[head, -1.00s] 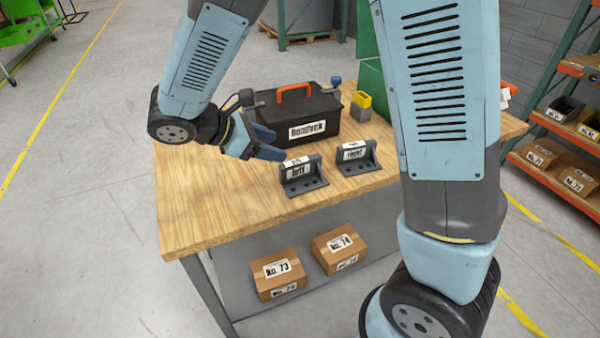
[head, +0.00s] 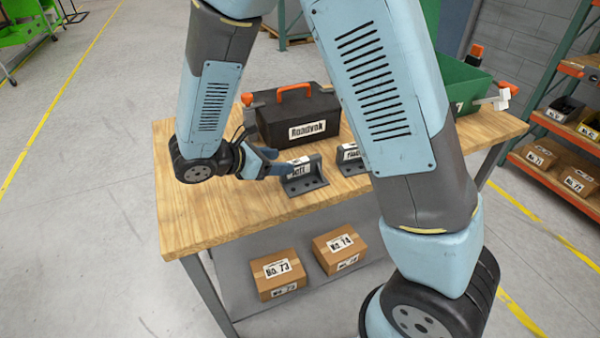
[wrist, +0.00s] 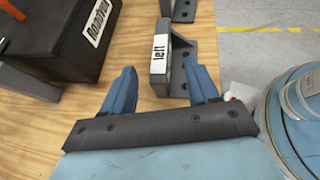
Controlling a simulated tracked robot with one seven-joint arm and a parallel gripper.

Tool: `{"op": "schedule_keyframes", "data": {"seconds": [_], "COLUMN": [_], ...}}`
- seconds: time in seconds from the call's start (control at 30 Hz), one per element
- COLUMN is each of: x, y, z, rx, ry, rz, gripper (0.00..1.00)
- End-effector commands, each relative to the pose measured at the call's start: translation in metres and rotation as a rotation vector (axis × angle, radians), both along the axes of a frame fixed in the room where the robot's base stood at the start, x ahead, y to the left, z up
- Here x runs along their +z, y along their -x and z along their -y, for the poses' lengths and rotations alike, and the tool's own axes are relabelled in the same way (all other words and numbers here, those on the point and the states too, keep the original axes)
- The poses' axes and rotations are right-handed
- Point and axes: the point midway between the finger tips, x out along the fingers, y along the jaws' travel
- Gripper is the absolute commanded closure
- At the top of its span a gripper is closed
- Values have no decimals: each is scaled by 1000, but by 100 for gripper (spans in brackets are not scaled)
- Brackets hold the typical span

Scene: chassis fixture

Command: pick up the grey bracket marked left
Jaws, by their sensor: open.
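The grey bracket marked left (head: 303,178) stands on the wooden table, its white label facing up. It also shows in the wrist view (wrist: 181,72), with its near end between my two blue fingers in the picture.
A black toolbox (head: 325,112) with an orange handle stands just behind the brackets. A green bin (head: 462,88) is at the back right. The wooden table (head: 205,222) is clear at its front left. Cardboard boxes (head: 281,274) sit on the shelf below.

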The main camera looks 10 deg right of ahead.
Motion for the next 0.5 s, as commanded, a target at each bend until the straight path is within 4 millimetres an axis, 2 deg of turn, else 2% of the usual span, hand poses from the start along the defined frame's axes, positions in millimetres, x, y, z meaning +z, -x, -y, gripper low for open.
{"op": "schedule_keyframes", "data": {"seconds": [0.23,0.5], "x": [-5,-21], "y": [-5,-19], "z": [10,38], "rx": [0,-1], "ry": [1,0], "rz": [-1,0], "gripper": [41,41]}}
